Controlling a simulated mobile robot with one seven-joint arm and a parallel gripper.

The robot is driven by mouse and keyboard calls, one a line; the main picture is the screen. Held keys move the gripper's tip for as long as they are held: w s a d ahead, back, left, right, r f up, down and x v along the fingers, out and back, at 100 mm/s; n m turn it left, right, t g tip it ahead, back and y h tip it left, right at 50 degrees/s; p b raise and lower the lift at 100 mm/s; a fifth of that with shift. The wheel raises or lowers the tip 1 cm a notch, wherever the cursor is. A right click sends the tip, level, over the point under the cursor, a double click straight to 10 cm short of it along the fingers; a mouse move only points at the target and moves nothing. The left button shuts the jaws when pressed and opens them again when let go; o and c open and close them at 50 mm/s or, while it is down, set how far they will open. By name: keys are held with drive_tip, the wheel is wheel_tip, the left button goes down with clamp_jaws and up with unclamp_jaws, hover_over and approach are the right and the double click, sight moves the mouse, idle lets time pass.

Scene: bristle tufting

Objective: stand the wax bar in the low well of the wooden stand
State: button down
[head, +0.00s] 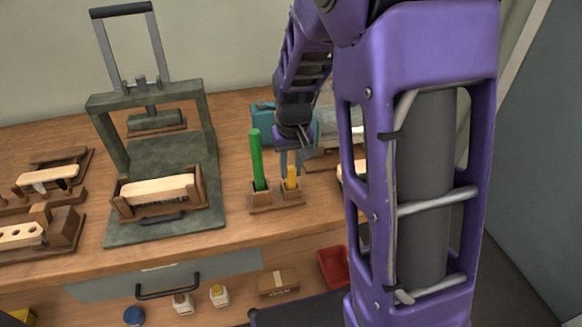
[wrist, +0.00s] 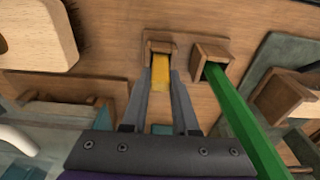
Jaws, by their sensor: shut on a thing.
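The wooden stand (head: 272,205) sits near the front edge of the bench, and it also shows in the wrist view (wrist: 183,36). A tall green bar (head: 257,160) stands in its left well in the head view. The yellow wax bar (head: 292,177) is upright at the right, low well. My gripper (head: 290,168) comes down from above and is shut on the wax bar. In the wrist view the wax bar (wrist: 161,72) is between my fingers (wrist: 160,76), with its far end at the well's mouth. How deep it sits in the well is hidden.
A green press (head: 150,160) with a brush block (head: 157,190) stands left of the stand. Wooden fixtures (head: 45,205) are at far left. A teal box (head: 263,115) is behind the stand. A drawer handle (head: 168,286) is below the bench front.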

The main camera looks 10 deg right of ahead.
drive_tip(key=shift+f, duration=0.3)
drive_tip(key=shift+c, duration=1)
unclamp_jaws()
drive_tip(key=shift+r+p, duration=2.75)
drive_tip(key=shift+r, duration=0.75)
